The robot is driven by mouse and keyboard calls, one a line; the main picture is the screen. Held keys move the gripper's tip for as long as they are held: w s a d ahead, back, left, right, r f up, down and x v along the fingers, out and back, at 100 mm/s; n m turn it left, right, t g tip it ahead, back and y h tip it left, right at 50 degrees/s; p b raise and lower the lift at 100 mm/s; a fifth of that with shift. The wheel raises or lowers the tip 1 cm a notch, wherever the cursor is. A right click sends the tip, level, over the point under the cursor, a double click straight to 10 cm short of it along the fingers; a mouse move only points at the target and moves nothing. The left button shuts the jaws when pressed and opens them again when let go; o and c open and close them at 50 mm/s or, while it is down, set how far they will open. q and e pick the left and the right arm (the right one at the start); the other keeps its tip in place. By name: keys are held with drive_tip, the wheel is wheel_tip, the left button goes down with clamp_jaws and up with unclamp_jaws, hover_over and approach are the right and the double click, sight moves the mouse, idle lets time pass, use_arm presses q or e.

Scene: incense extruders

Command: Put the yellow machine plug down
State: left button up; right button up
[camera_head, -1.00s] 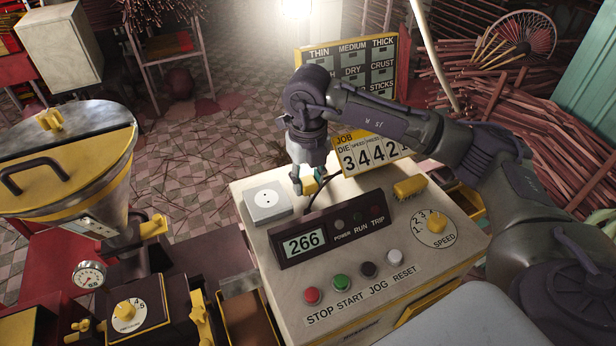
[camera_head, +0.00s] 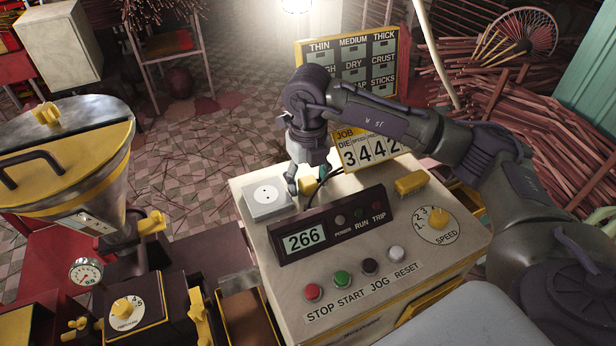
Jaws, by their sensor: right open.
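The yellow machine plug (camera_head: 308,187) is at the back of the control box's cream top (camera_head: 345,262), just right of the white socket (camera_head: 267,198) and apart from it. A dark cable runs up and right from near it. My right gripper (camera_head: 306,179) points down over the plug, its fingers open on either side of it. The gripper partly hides the plug, and I cannot tell whether a finger touches it. My left gripper is out of view.
A dark display panel (camera_head: 330,228) reading 266 stands right in front of the plug. A yellow-rimmed hopper (camera_head: 70,165) stands at left. A job card board (camera_head: 365,150) stands behind.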

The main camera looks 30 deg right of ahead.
sight(307, 180)
drive_tip(key=shift+r+p, duration=0.5)
drive_tip(key=shift+r, duration=0.05)
wheel_tip(307, 180, up, 12)
drive_tip(key=b, duration=0.2)
drive_tip(key=shift+b, duration=0.3)
